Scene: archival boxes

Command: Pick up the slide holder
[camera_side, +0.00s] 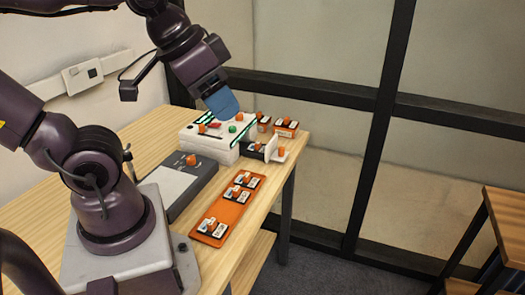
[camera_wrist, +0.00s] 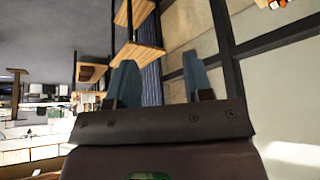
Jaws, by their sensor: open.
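My gripper (camera_side: 223,104) has blue fingers and hangs above the white box at the far part of the table. In the wrist view the two fingers (camera_wrist: 160,80) stand well apart with nothing between them. Small dark holders with white labels and orange knobs fit the slide holder, but I cannot tell which one is meant. Several sit in the orange tray (camera_side: 220,221), such as a near holder (camera_side: 212,229) and a far holder (camera_side: 246,180). Others stand behind the white box, including a right-hand one (camera_side: 286,128). The gripper touches none of them as far as I can see.
The white box (camera_side: 226,153) has green edging and red, green and orange pieces on top. A dark grey box (camera_side: 178,190) with a pale top lies nearer my base. A white upright panel (camera_side: 271,142) stands at the table's right edge. Bare wood shows at left.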

